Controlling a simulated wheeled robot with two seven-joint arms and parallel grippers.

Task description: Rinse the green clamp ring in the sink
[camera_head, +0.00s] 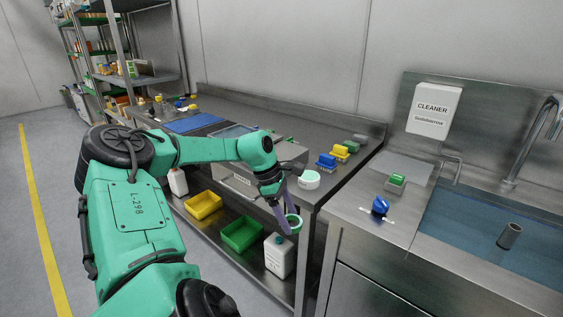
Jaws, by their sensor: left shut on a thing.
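My left gripper (281,212) reaches in from the left and is shut on the green clamp ring (293,224). It holds the ring in the air in front of the steel bench's front edge, above the lower shelf. The ring looks tilted, with a pale inside. The sink (470,240) is at the right, with a bluish basin and a grey cylinder (509,236) in it. A steel faucet (541,135) stands at the sink's back. My right gripper is not in view.
A blue item (380,206) and a green brush (397,182) lie on the counter left of the sink. A white tub (309,180) stands near the bench's corner. A cleaner box (434,109) hangs behind. Yellow (203,205) and green (241,235) bins and a white jug (279,257) sit below.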

